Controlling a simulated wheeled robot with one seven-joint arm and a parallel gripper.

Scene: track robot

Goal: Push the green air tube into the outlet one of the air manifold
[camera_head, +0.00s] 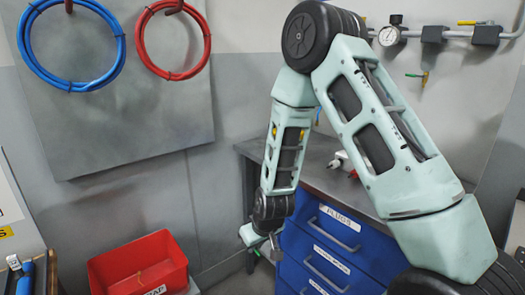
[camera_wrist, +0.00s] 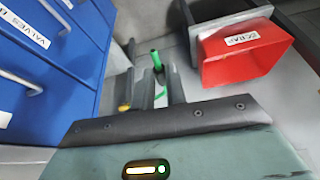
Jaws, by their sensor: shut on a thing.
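My gripper (camera_wrist: 151,84) points down toward the floor between the blue cabinet and the red box in the wrist view. Its fingers are shut on a thin green tube (camera_wrist: 155,58), whose upper end stands up between them; a green strip also shows lower between the fingers. A grey pipe with dark blocks (camera_head: 485,34) and a gauge runs along the wall at upper right. I cannot tell if it is the air manifold; no outlet label is readable.
A red scrap box (camera_head: 138,268) stands at lower left; it also shows in the wrist view (camera_wrist: 245,52). A blue drawer cabinet (camera_head: 325,250) with a grey top is behind my arm. Blue (camera_head: 70,84) and red (camera_head: 173,75) hose coils hang on a wall panel.

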